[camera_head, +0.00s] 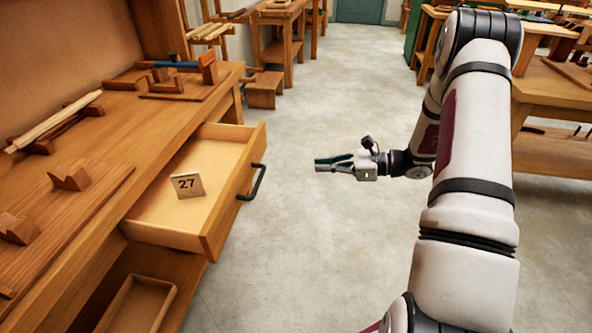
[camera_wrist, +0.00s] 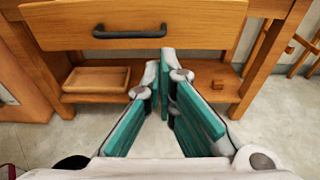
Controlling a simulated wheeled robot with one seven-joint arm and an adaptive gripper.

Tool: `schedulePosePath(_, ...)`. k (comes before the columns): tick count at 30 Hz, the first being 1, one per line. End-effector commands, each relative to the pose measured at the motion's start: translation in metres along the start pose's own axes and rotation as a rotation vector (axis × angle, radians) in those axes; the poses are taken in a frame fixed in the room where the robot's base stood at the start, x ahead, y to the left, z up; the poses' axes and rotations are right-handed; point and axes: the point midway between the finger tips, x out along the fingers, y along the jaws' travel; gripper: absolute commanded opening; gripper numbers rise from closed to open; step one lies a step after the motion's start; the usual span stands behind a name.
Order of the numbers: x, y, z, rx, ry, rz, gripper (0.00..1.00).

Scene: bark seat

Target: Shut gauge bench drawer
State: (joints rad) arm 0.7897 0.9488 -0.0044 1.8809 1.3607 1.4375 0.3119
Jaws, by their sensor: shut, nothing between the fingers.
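The gauge bench drawer (camera_head: 187,228) stands pulled out from the wooden bench at the left in the head view. A card marked 27 (camera_head: 188,186) is inside it. Its dark handle (camera_head: 251,182) is on the drawer front, which also shows in the wrist view (camera_wrist: 200,22), with the handle (camera_wrist: 130,31) near the top. My gripper (camera_head: 318,164) is shut and empty. It is to the right of the handle in the head view, apart from it, pointing toward the drawer. In the wrist view its teal fingers (camera_wrist: 160,65) come together below the handle.
The bench top (camera_head: 100,210) holds wooden blocks, a pale rod (camera_head: 58,122) and a tool with a blue part (camera_head: 176,64). A shallow tray (camera_head: 138,306) lies on the lower shelf. Other benches stand at the back and right (camera_head: 552,85). The floor between is clear.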

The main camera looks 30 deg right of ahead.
Motion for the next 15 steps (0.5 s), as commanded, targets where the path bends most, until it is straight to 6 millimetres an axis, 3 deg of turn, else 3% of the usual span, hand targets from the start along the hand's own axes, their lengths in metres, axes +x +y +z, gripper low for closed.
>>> schedulePosePath(15,0.094,0.002,0.000,-0.003,0.001,0.008,0.00)
